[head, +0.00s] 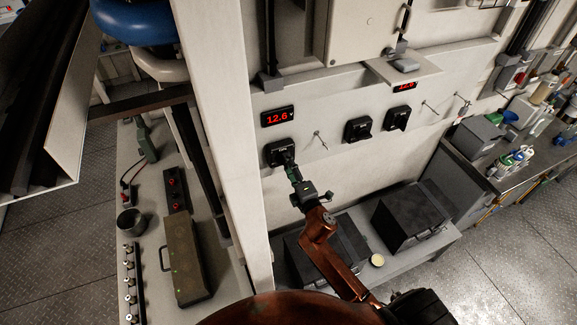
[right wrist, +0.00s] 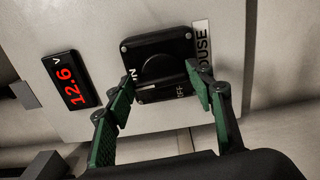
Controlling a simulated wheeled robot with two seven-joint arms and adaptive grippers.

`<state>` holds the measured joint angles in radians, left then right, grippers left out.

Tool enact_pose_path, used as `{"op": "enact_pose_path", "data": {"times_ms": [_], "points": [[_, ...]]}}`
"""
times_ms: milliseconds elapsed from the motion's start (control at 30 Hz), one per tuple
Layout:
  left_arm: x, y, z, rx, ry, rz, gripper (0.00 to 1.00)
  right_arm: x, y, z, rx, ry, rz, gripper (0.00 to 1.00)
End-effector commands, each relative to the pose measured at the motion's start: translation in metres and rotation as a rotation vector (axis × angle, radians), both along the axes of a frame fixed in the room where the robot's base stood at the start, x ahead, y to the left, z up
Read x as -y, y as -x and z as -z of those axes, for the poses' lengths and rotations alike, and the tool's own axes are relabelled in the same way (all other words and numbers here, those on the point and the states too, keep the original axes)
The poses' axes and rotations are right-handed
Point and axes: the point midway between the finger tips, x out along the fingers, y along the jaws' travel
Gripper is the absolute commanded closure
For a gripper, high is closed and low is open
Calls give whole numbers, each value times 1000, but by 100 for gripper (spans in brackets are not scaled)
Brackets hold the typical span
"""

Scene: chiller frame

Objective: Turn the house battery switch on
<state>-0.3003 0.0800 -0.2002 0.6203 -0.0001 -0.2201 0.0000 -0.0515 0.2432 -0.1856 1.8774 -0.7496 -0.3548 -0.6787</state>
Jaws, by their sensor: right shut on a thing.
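The house battery switch (head: 279,152) is a black square box with a rotary knob, the leftmost of three such switches on the pale wall panel. In the right wrist view the switch (right wrist: 158,45) fills the top middle, with a partly covered "HOUSE" label (right wrist: 203,55) beside it and ON and OFF marks near its knob (right wrist: 158,70). My right gripper (head: 291,171) is at the front of this switch. In the right wrist view its green-padded fingers (right wrist: 160,82) are on either side of the knob, shut on it. The exact finger contact is hard to see. My left gripper is not in view.
A red 12.6 V display (head: 278,116) sits above the switch. Two similar switches (head: 358,129) (head: 398,117) are to the right. A pale upright post (head: 222,130) stands close on the left. Dark boxes (head: 409,215) rest on a low shelf below.

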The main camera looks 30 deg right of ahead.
Motion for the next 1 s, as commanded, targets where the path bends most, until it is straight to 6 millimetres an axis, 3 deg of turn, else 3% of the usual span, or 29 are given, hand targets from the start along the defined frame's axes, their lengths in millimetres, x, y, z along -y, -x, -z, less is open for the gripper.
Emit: {"op": "enact_pose_path", "data": {"times_ms": [700,733,1000], "points": [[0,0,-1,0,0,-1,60,1,0,0,5,-79,1,75],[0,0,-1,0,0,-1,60,1,0,0,5,-79,1,50],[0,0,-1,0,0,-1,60,0,0,0,4,-78,0,33]]}}
